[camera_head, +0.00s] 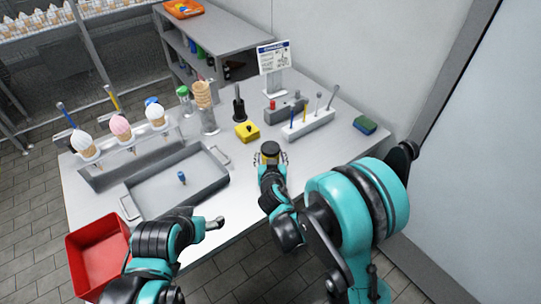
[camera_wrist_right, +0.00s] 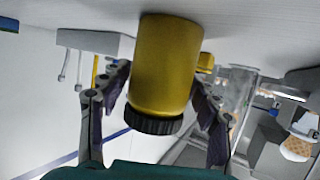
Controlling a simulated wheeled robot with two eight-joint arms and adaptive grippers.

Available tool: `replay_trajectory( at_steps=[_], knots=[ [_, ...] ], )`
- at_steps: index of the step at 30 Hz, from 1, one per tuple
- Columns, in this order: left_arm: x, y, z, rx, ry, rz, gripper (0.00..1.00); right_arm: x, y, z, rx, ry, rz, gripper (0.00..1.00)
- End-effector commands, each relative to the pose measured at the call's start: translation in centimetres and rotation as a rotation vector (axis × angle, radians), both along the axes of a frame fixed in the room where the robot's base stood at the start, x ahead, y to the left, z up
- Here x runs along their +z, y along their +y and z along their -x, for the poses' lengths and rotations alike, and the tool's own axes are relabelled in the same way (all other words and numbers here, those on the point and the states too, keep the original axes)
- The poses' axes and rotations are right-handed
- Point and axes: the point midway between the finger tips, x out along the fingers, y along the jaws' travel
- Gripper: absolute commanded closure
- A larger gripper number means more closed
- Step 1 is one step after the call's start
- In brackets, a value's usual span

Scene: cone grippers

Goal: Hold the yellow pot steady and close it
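The yellow pot (camera_wrist_right: 166,65) stands on the table and has a black ribbed cap (camera_wrist_right: 154,121) on its end. In the head view the dark round top of the cap (camera_head: 270,148) shows, with a little yellow below it. My right gripper (camera_head: 271,159) is at the pot, one finger on each side. In the right wrist view its fingers (camera_wrist_right: 160,98) stand apart, with a narrow gap at the left one; the right one overlaps the pot's edge. My left gripper (camera_head: 216,223) is low in the head view, away from the pot; its finger opening does not show clearly.
A yellow block (camera_head: 247,132) with a black knob stands behind the pot. A tool rack (camera_head: 308,126) and a green sponge (camera_head: 365,125) are to the right. A grey tray (camera_head: 150,200), a cone rack (camera_head: 110,178) and a red bin (camera_head: 98,250) are to the left.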

Motion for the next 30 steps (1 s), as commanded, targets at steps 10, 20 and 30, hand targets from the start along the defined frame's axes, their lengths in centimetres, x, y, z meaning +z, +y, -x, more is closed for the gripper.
replay_trajectory(
  at_steps=[10, 20, 30],
  knots=[
    [0.0, 0.0, 0.0, 0.000, 0.000, 0.000, 0.23, 0.3, 0.0, 0.0, 0.000, 0.000, 0.000, 0.32],
    [2.2, 0.0, 0.0, 0.000, 0.000, 0.000, 0.23, 2.6, -0.2, 5.4, 0.003, 0.000, 0.001, 0.32],
    [2.6, 0.0, 0.0, 0.000, 0.000, 0.000, 0.23, 4.1, -0.4, 10.7, 0.001, 0.001, 0.001, 0.32]
  ],
)
